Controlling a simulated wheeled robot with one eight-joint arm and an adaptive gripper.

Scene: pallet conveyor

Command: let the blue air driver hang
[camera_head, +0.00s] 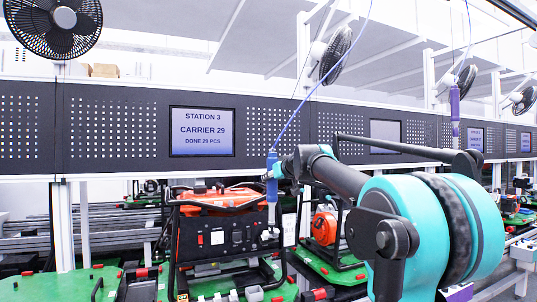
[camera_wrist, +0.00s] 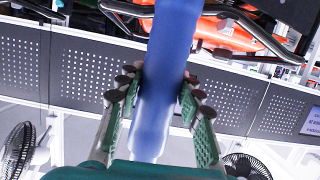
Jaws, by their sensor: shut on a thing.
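The blue air driver (camera_head: 271,180) hangs upright from a blue hose (camera_head: 320,82) in the head view, in front of the orange and black generator (camera_head: 215,235). My gripper (camera_head: 281,172) reaches it from the right and is shut around its upper body. In the wrist view the driver (camera_wrist: 165,70) is a blurred blue cylinder between the two green fingers of my gripper (camera_wrist: 160,105). Both fingers lie along its sides. The driver's lower tip in the head view is near the generator's front panel; I cannot tell whether they touch.
The generator stands on a green pallet (camera_head: 105,280) with small parts. A purple driver (camera_head: 455,105) hangs further right. A dark perforated panel carries a Station 3 screen (camera_head: 202,131). Fans (camera_head: 335,52) hang above. A second orange machine (camera_head: 325,226) stands to the right.

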